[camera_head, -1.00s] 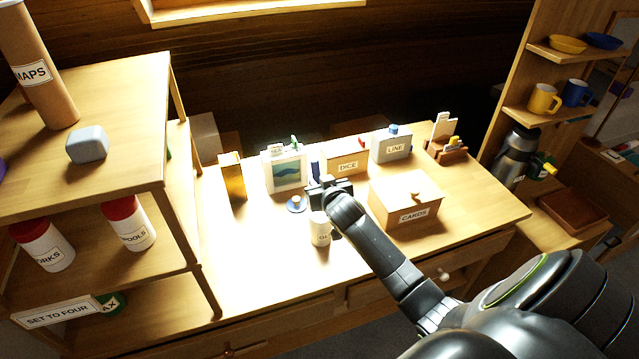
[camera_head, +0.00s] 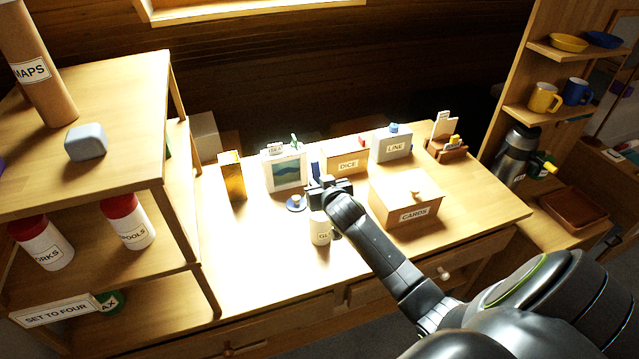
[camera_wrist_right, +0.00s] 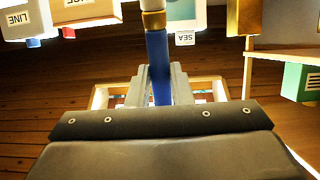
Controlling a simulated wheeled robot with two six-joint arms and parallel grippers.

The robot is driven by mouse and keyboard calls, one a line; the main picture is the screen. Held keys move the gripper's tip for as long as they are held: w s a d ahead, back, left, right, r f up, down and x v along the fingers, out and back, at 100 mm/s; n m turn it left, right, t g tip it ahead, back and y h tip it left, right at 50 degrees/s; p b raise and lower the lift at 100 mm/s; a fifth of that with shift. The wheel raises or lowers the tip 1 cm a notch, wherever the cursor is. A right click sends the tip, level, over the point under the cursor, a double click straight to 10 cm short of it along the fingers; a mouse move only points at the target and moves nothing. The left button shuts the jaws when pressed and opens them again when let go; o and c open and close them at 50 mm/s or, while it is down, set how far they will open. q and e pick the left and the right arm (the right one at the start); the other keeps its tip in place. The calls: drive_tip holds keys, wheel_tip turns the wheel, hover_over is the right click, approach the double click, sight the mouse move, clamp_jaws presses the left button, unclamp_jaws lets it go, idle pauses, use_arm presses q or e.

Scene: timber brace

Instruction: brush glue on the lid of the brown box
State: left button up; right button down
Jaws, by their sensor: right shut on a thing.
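The brown box labelled CARDS (camera_head: 403,213) stands on the table with its lid (camera_head: 400,185) on and a small knob on top. My right gripper (camera_head: 322,189) is to the left of the box, above the glue mug (camera_head: 320,234). It is shut on a brush with a blue handle (camera_wrist_right: 158,65) and a brass ferrule (camera_wrist_right: 153,20). The handle's end (camera_head: 315,168) shows above the gripper in the head view. The brush's tip is hidden in the head view, so I cannot tell whether it touches the mug. My left gripper is not in view.
Behind stand a picture frame (camera_head: 284,170), a DICE box (camera_head: 347,163) and a LINE box (camera_head: 392,146). A shelf unit (camera_head: 110,75) bounds the left side. The table's front left is clear.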

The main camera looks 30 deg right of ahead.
sight(316, 163)
drive_tip(key=shift+f+b, duration=0.35)
drive_tip(key=shift+f, duration=0.2)
drive_tip(key=shift+s+f, duration=0.1)
idle(1.3)
wheel_tip(316, 163, up, 7)
drive_tip(key=p, duration=0.7)
idle(0.4)
idle(0.4)
